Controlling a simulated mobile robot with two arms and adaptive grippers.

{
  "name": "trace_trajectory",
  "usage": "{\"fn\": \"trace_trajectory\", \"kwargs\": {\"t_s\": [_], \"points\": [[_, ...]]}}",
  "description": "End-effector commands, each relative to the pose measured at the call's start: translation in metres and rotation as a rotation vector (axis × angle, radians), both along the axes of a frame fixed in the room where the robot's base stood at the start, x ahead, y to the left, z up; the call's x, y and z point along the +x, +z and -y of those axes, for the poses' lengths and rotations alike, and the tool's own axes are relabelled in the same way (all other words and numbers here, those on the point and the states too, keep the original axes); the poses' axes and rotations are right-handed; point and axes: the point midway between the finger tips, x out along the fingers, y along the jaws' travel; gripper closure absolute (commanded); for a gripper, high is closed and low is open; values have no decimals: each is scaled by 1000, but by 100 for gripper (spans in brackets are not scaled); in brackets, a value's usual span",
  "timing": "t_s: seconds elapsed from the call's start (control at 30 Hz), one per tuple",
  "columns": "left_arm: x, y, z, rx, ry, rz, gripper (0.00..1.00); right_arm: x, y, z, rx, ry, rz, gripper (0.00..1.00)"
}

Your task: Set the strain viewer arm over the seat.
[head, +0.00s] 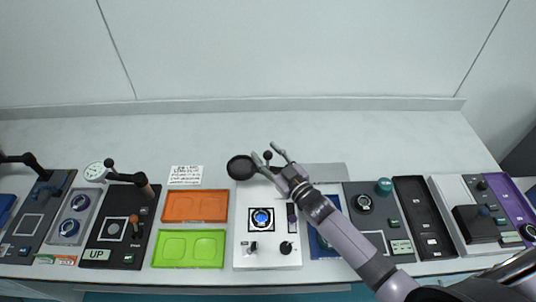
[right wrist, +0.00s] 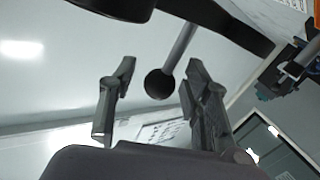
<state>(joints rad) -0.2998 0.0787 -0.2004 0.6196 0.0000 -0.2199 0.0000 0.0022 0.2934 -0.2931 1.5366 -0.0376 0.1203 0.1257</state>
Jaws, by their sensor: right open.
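The strain viewer is a white box (head: 242,258) at the middle of the table. Its seat (head: 261,220) is a dark-framed square with a blue-lit round spot. The viewer arm carries a round black head (head: 240,167), which lies off to the back left, not above the seat. A small black ball knob (head: 267,155) stands near that head. My right gripper (head: 265,151) is open at the knob. In the right wrist view, the knob (right wrist: 160,84) on its grey rod shows between the open fingers (right wrist: 160,70); I see no contact. My left gripper is not in view.
Orange (head: 196,205) and green (head: 189,248) trays lie left of the viewer. A black device (head: 112,250) with its own arm stands farther left. Dark panels and a black tray (head: 424,228) stand right, partly under my arm. The table behind (head: 330,130) is clear.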

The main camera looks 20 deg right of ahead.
Motion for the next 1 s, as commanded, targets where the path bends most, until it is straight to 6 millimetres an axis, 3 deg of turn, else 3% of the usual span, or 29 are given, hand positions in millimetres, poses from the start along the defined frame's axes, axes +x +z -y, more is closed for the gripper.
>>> {"fn": "trace_trajectory", "kwargs": {"t_s": [0.07, 0.7, 1.0], "points": [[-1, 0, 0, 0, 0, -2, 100, 0, 0, 0, 0, 0, 0, 56], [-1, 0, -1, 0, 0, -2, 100, -1, 0, 0, 0, 0, 0, 99], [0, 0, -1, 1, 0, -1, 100, -1, 0, 0, 1, 0, 0, 100]]}}
